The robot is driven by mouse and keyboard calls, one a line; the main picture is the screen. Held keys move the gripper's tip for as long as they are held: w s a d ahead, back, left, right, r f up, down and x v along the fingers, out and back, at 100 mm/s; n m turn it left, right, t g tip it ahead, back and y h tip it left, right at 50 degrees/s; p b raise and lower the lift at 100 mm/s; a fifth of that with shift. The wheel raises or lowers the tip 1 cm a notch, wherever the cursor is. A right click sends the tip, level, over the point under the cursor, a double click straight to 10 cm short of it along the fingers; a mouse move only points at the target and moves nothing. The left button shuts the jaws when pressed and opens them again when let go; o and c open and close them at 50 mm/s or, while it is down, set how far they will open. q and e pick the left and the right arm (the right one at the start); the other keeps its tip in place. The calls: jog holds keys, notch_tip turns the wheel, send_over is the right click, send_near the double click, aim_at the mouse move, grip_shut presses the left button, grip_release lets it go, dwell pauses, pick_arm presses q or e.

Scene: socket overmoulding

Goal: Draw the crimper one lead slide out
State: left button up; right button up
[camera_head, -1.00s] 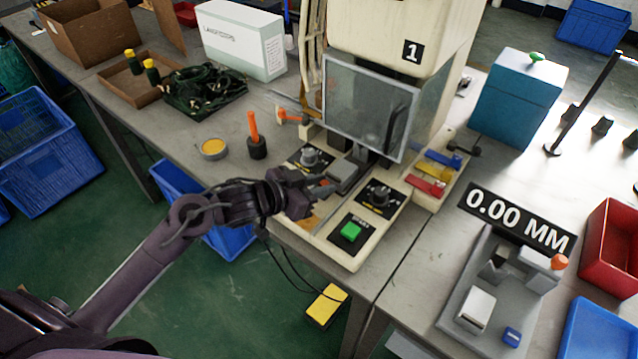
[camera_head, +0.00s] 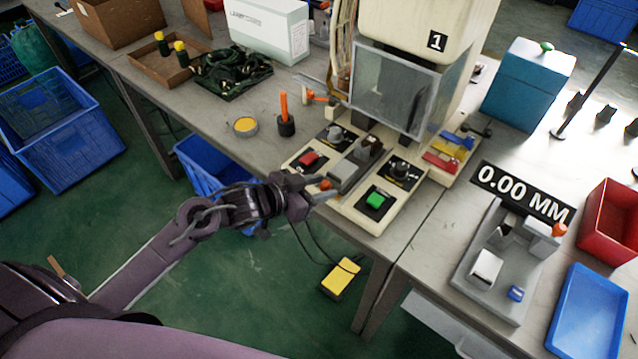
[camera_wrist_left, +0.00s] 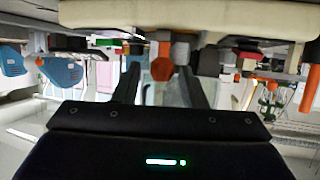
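Crimper one is the cream press (camera_head: 418,22) marked "1". Its grey lead slide (camera_head: 347,174) juts out at the front, between the red-button panel and the green-button panel. An orange knob (camera_head: 325,184) is on the slide's outer end. My left gripper (camera_head: 318,191) is at that knob. In the left wrist view the knob (camera_wrist_left: 161,64) shows between the two fingers (camera_wrist_left: 160,75), with a gap on each side, so the gripper looks open. Whether the knob is between or just beyond the fingertips is unclear. My right gripper is not in view.
A red button (camera_head: 309,158) and a green button (camera_head: 376,200) flank the slide. A clear guard (camera_head: 392,88) hangs above. A grey gauge (camera_head: 500,265) reading 0.00 MM stands at right. A yellow pedal (camera_head: 341,276) is on the floor, with open floor around it.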

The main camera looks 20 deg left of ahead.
pick_arm(q)
jog(key=shift+o, duration=0.5)
jog(key=shift+r, duration=0.1)
jog(key=v, duration=0.7)
jog(key=shift+s+a, duration=0.2)
jog(key=shift+s, duration=0.1)
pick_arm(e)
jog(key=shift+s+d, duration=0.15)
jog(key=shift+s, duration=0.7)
